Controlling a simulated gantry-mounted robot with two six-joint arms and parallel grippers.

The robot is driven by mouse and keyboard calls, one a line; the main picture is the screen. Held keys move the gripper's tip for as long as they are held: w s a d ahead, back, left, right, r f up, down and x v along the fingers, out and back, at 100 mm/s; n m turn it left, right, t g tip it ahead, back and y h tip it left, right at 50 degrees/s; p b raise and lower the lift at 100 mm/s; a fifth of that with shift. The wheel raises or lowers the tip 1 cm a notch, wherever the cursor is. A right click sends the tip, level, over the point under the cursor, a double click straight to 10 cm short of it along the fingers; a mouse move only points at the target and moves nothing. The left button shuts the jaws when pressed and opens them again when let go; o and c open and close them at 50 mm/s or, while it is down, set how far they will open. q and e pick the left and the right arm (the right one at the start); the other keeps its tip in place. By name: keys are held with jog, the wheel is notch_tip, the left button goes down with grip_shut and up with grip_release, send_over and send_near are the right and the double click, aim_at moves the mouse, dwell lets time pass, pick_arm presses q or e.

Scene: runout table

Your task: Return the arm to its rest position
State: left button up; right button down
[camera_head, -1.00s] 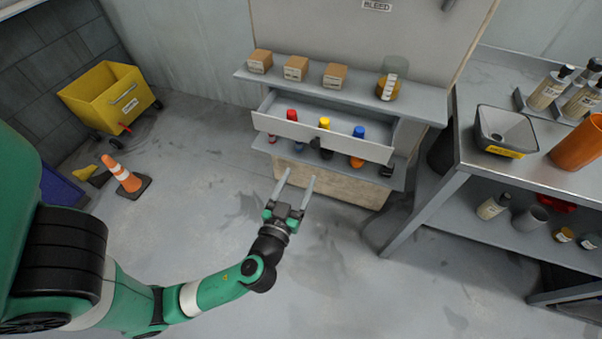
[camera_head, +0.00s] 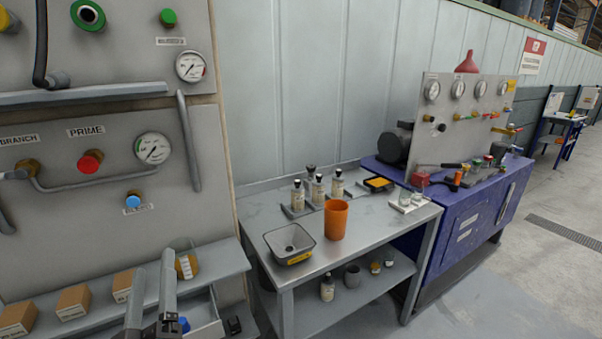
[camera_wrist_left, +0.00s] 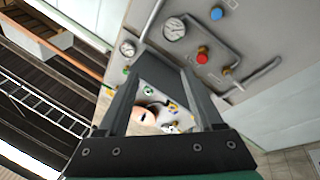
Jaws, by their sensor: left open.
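My left gripper (camera_head: 154,266) shows at the bottom left of the head view. Its two grey fingers point up and stand apart, with nothing between them. They are in front of the shelf with the small boxes, and the rest of the arm is out of frame below. In the left wrist view the left gripper (camera_wrist_left: 162,66) is also open and empty, facing a grey panel (camera_wrist_left: 255,30) with gauges and knobs. My right gripper is in neither view.
A shelf (camera_head: 215,262) with small boxes (camera_head: 73,302) and an open drawer (camera_head: 207,318) lie close to the left gripper. A metal table (camera_head: 365,232) with a grey tray (camera_head: 289,242) and an orange cup (camera_head: 336,219) stands to the right. A purple bench (camera_head: 480,215) is beyond.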

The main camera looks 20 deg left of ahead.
pick_arm(q)
jog(key=s+d+r+m+t+h+p, duration=0.1)
jog(key=d+r+m+t+h, duration=0.15)
jog(key=r, duration=0.85)
jog(key=d+r+m+t+h+p, duration=0.1)
jog(key=d+r+t, duration=0.3)
jog(key=r, duration=0.6)
jog(key=s+d+r+m+t+h, duration=0.4)
jog(key=d+r+m+t+h, duration=0.15)
jog(key=d+m+h, duration=0.5)
notch_tip(320, 180, up, 38)
jog(key=a+m+g+h+p, duration=0.1)
jog(key=a+m+p, duration=0.1)
jog(key=p, duration=3.6)
jog(key=shift+w+r+h, duration=0.15)
jog(key=shift+h, duration=0.25)
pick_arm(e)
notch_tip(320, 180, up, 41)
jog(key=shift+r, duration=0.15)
pick_arm(q)
jog(key=shift+a, duration=0.15)
